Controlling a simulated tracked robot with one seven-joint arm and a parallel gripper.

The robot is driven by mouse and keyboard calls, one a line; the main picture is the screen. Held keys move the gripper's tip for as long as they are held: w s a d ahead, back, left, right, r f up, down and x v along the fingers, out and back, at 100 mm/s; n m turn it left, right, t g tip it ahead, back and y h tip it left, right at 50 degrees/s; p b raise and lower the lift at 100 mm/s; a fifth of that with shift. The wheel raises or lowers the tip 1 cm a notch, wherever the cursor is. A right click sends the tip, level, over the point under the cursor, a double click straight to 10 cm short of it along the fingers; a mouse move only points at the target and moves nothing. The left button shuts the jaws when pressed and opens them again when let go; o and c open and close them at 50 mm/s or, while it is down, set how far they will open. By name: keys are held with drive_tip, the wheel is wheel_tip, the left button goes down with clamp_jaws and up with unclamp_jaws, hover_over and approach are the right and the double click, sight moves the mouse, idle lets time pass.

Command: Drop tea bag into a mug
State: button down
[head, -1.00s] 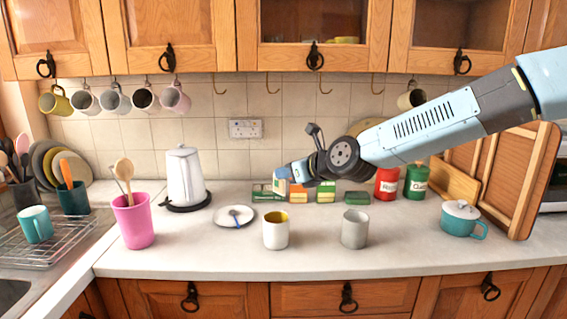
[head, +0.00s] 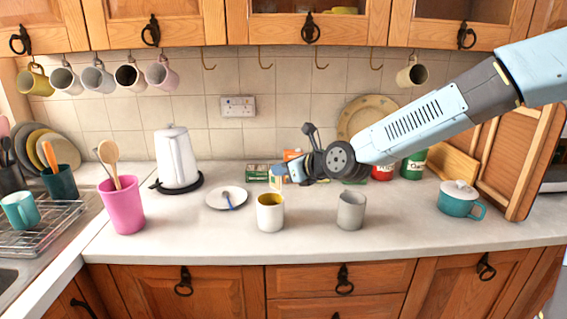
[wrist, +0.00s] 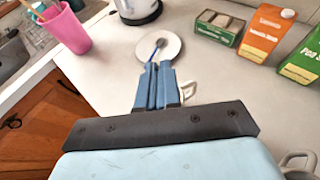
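A white mug with a yellow inside (head: 270,215) and a grey mug (head: 351,211) stand upright on the worktop. An open green tea box (wrist: 219,29) stands against the back; it also shows in the head view (head: 257,173).
A saucer (head: 215,201) with a blue-handled spoon lies beyond the fingers. An orange carton (wrist: 264,35) and a green pea carton (wrist: 303,62) stand right of the tea box. The kettle (head: 177,158) and pink utensil pot (head: 122,207) are left. A teal lidded pot (head: 458,201) is right.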

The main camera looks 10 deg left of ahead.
drive_tip(key=shift+f, duration=0.15)
drive_tip(key=c, duration=1.2)
unclamp_jaws()
drive_tip(key=shift+c, duration=0.2)
drive_tip(key=shift+d, duration=0.1)
drive_tip(key=v, duration=1.3)
drive_tip(key=shift+d, duration=0.2)
drive_tip(key=shift+s, duration=0.15)
